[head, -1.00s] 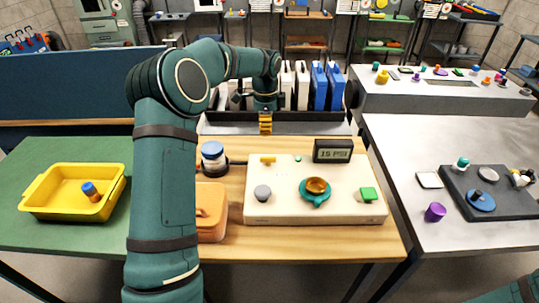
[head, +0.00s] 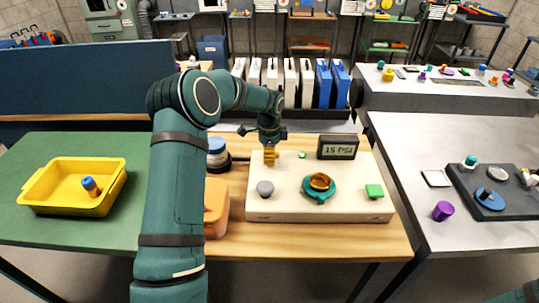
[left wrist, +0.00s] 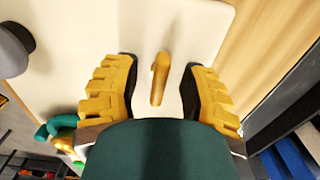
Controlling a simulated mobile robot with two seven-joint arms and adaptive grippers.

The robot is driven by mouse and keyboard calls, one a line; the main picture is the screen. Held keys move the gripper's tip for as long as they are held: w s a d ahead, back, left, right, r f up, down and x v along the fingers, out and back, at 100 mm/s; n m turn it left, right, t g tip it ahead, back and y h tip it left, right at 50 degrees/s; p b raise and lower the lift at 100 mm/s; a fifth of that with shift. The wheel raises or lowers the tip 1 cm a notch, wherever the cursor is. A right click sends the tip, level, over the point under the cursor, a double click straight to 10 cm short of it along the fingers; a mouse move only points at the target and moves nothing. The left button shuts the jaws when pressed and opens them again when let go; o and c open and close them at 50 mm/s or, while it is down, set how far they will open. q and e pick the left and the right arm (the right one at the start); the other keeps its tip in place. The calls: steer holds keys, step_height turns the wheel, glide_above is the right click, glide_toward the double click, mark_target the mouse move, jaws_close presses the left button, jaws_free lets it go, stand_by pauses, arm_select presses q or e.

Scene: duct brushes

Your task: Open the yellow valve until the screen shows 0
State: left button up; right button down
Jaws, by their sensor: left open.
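The yellow valve is a slim yellow handle (left wrist: 159,78) on the cream panel box (head: 330,208). In the left wrist view it lies between my two yellow fingers, with a gap on both sides. My left gripper (head: 270,157) is open, over the back left of the box, and hides the valve in the head view. I cannot tell how far down the fingers reach around the handle. The screen (head: 338,147) at the back right of the box reads 15 PSI. My right gripper is not in view.
A yellow tray (head: 68,205) sits on the green table.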

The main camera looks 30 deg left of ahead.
arm_select(q)
jaws_close()
stand_by(0.5)
steer(key=n+p, duration=0.1)
steer(key=n, duration=0.2)
steer(key=shift+s+d, duration=0.1)
steer(key=n+p, duration=0.1)
steer(key=n, duration=0.3)
steer(key=shift+d+n, duration=0.1)
steer(key=shift+n, duration=0.2)
steer(key=n+p, duration=0.1)
steer(key=n, duration=0.3)
steer(key=shift+d+n, duration=0.1)
steer(key=shift+n, duration=0.2)
steer(key=shift+d+n+p, duration=0.1)
steer(key=shift+n+p, duration=0.55)
steer(key=shift+n, duration=1.65)
steer(key=shift+f, duration=0.1)
